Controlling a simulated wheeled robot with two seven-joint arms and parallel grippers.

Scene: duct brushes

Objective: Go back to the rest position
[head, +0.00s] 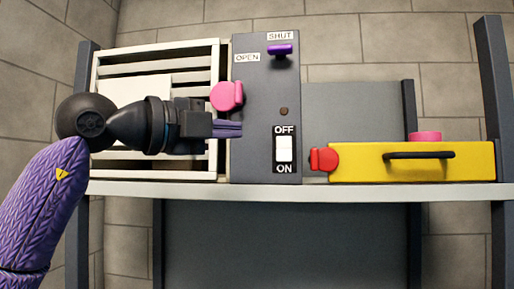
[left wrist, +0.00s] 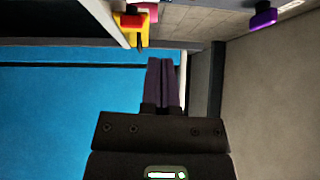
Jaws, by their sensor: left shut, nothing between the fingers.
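My left gripper (head: 238,129) reaches in from the left, in front of the slatted white unit and the left edge of the grey control panel (head: 258,110). Its purple fingers are shut together with nothing between them, just below a pink knob (head: 227,95). In the left wrist view the fingers (left wrist: 162,72) also show pressed together and empty. The panel has a purple lever (head: 283,50) beside the SHUT label and a white rocker switch (head: 284,150) between OFF and ON. My right gripper is in neither view.
A yellow box (head: 465,162) with a black handle and a red knob (head: 322,159) stands on the white shelf (head: 350,192), right of the panel. A pink piece (head: 425,136) shows on top. The slatted unit (head: 155,55) is behind my arm. Dark posts (head: 495,100) flank the bench.

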